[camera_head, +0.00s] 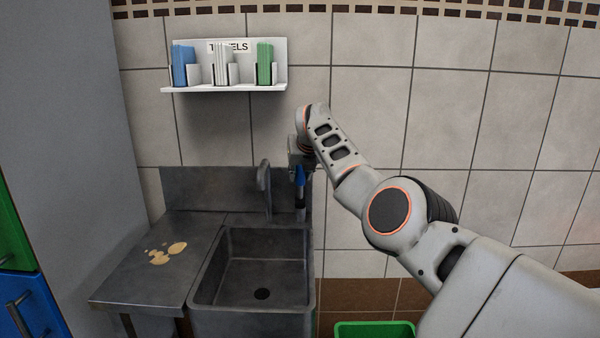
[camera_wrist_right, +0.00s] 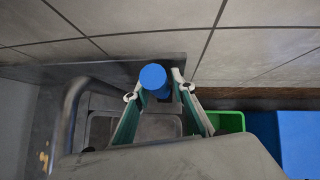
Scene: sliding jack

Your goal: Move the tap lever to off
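The grey tap spout (camera_head: 264,187) rises at the back of the sink; it also shows as a dark curved pipe in the right wrist view (camera_wrist_right: 72,110). To its right stands the tap lever (camera_head: 299,177), blue on top with a dark lower part. In the right wrist view the lever's round blue end (camera_wrist_right: 153,77) sits between the two fingers of my right gripper (camera_wrist_right: 157,90). The fingers are apart, one on each side; whether either touches it I cannot tell. In the head view my right gripper (camera_head: 298,162) is at the lever's top, mostly hidden by the wrist.
The metal sink (camera_head: 213,270) has a drainboard (camera_head: 125,275) with a tan spill (camera_head: 167,253). A towel shelf (camera_head: 222,89) hangs on the tiled wall above. A green bin (camera_head: 375,331) stands on the floor right of the sink. A grey cabinet (camera_head: 70,120) is at left.

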